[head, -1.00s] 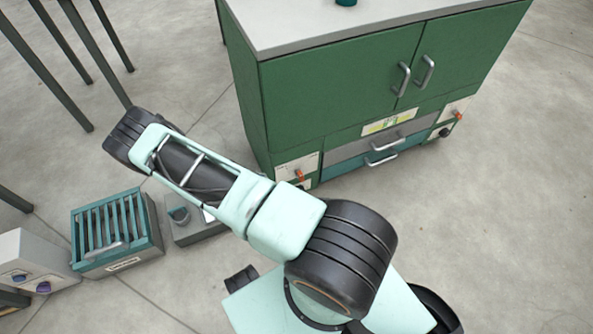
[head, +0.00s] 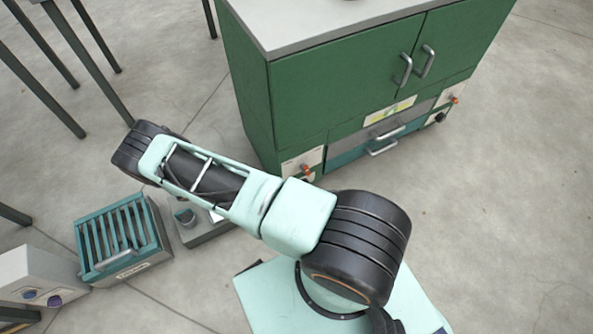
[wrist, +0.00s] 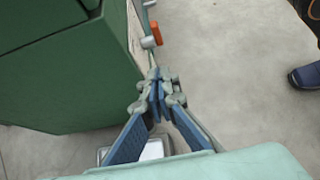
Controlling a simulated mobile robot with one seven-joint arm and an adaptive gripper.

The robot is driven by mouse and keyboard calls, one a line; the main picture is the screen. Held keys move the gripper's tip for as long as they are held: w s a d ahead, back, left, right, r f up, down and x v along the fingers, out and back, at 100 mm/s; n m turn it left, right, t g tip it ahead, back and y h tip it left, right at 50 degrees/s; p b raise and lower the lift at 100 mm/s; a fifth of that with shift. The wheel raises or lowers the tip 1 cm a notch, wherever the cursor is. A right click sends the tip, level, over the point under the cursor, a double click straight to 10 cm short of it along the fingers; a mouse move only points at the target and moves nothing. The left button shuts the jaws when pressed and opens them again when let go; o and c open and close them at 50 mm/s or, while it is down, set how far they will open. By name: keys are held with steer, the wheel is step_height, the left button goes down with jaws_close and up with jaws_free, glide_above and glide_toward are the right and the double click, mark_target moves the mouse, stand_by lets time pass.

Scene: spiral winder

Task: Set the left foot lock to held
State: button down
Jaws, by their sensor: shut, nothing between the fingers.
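The green cabinet (head: 330,95) has a white panel at its lower left corner carrying a small orange-red lever (head: 307,168), which I take as the left foot lock. In the wrist view an orange lever (wrist: 157,32) with a grey part beside it sticks out from the panel at the cabinet's edge. My gripper (wrist: 157,85) is shut and empty, its blue-padded fingertips together, below the lever in the picture and apart from it. In the head view my arm hides the gripper. The lever's exact setting is too small to tell.
A matching orange lever (head: 455,100) is at the cabinet's right. A slatted teal crate (head: 165,240) and a grey box (head: 40,275) stand at the lower left. A dark blue shoe-like thing (wrist: 306,76) is at the wrist view's right edge. Floor right of the cabinet is clear.

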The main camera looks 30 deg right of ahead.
steer(key=b, duration=0.1)
glide_toward(304, 171)
step_height(304, 171, down, 3)
steer(key=d, duration=0.3)
steer(key=shift+s+d+r, duration=0.1)
steer(key=shift+d+r, duration=0.25)
steer(key=shift+d, duration=0.5)
steer(key=shift+r, duration=0.1)
steer(key=shift+d+r+y+p, duration=0.5)
steer(key=shift+d+y+p, duration=0.2)
steer(key=shift+p, duration=0.2)
